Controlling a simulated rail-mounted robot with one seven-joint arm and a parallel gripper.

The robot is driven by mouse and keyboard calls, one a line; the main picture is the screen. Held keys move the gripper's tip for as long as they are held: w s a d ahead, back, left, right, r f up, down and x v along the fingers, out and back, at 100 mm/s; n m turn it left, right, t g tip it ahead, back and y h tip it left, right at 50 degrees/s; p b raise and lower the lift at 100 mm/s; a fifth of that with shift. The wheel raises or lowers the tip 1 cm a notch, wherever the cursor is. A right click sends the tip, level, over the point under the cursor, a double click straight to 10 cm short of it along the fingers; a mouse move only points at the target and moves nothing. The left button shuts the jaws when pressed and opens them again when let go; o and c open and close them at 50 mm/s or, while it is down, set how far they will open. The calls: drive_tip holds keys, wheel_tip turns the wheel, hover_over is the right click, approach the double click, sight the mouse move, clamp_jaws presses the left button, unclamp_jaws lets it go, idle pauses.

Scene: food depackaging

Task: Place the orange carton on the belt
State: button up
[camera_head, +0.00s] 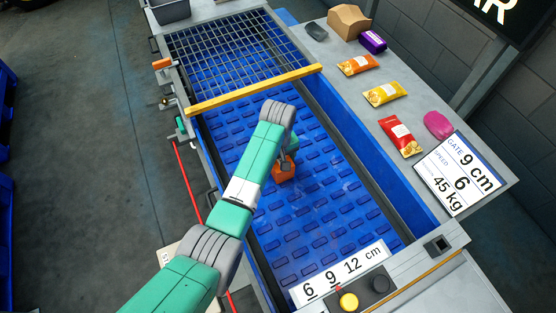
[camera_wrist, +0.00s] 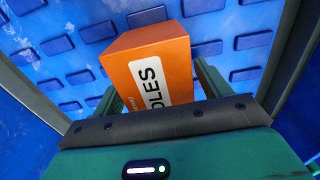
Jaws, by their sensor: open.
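The orange carton (camera_head: 284,173) is at the blue studded belt (camera_head: 325,215), near the middle of its width, below the end of my arm in the head view. In the wrist view the carton (camera_wrist: 150,58) shows an orange top and a white label with dark letters, of which "DLES" is readable. My gripper (camera_wrist: 158,88) is open, with one green finger on each side of the carton. The belt's blue surface shows behind the carton. The carton's base is hidden, so I cannot tell for sure whether it rests on the belt or whether a finger touches it.
A yellow bar (camera_head: 255,90) crosses the belt, with a wire grid (camera_head: 235,48) beyond it. Blue side walls flank the belt. The right ledge holds several packets, a pink item (camera_head: 437,125) and a brown box (camera_head: 348,22). The near belt is clear.

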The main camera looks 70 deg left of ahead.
wheel_tip(320, 180, up, 12)
drive_tip(key=p, duration=0.3)
drive_tip(key=shift+w, duration=0.1)
drive_tip(key=w+d+r+m+t+y, duration=0.2)
drive_tip(key=w+d+r+m+t, duration=0.3)
drive_tip(key=w+r, duration=0.45)
drive_tip(key=w+d+r+m+t+y, duration=0.3)
drive_tip(key=w+d+r, duration=0.4)
drive_tip(key=w+r, duration=0.25)
drive_tip(key=w+d+r+m+t, duration=0.35)
drive_tip(key=d+r+t, duration=0.35)
drive_tip(key=d+r, duration=0.75)
drive_tip(key=s+d+r+m+t+h, duration=0.2)
drive_tip(key=s+d+r+m+t, duration=0.2)
drive_tip(key=s+d+r, duration=0.3)
drive_tip(key=s+d+r+m+t+h, duration=0.3)
drive_tip(key=s+d+r+t, duration=0.3)
drive_tip(key=d+r, duration=0.5)
wheel_tip(320, 180, up, 3)
drive_tip(key=s, duration=0.2)
drive_tip(key=shift+s+d+m, duration=0.2)
drive_tip(key=shift+s+m, duration=0.1)
drive_tip(key=shift+m, duration=0.05)
